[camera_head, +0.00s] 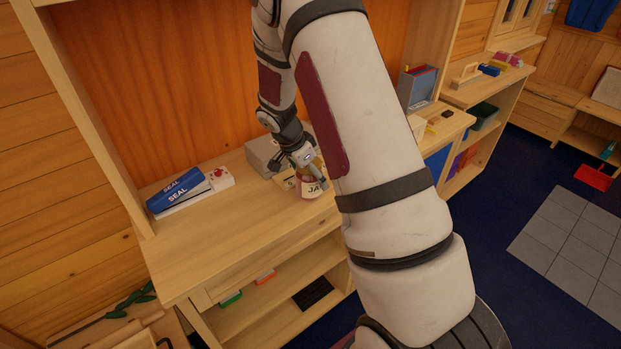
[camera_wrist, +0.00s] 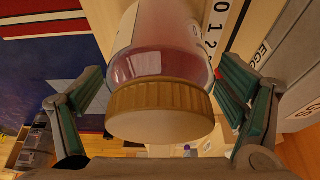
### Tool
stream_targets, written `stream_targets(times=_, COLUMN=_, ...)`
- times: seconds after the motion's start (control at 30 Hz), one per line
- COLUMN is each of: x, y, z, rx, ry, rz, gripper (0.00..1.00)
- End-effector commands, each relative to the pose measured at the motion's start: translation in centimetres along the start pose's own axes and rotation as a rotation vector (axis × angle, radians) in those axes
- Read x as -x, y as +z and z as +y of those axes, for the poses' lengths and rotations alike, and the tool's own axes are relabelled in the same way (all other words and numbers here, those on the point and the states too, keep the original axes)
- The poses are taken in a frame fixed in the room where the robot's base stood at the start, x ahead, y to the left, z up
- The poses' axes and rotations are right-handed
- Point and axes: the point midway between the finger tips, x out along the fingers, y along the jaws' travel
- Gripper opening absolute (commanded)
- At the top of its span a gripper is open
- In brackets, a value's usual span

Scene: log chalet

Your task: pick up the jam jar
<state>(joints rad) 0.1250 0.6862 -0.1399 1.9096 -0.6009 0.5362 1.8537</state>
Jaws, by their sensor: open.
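The jam jar (camera_head: 311,188) stands on the wooden desk top (camera_head: 230,240), with part of its "JA" label showing below my gripper (camera_head: 308,170). In the wrist view the jam jar (camera_wrist: 160,75) has a tan ribbed lid (camera_wrist: 160,112), reddish contents and a pale label. It lies between the two green-padded fingers of my gripper (camera_wrist: 160,100). The fingers are spread, with a visible gap on both sides of the jar. My arm hides part of the desk to the right of the jar in the head view.
A grey box (camera_head: 262,155) stands just behind the jar. A blue "SEAL" item (camera_head: 178,190) lies on a white device with a red knob at the left. The front of the desk is clear. A shelf below holds green and orange items. A white strip with numbers (camera_wrist: 214,30) lies near the jar.

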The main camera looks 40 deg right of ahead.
Motion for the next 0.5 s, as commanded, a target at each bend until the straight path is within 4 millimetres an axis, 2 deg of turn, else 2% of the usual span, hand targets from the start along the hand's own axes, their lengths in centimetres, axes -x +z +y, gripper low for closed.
stream_targets(times=0.13, x=-1.6, y=0.0, z=0.1, rx=0.001, ry=0.002, rz=0.000, gripper=0.88)
stream_targets(times=0.43, x=-2.0, y=0.0, z=0.0, rx=0.000, ry=-0.001, rz=0.000, gripper=0.88)
stream_targets(times=0.5, x=-2.0, y=0.0, z=0.0, rx=0.000, ry=-0.001, rz=0.000, gripper=0.72)
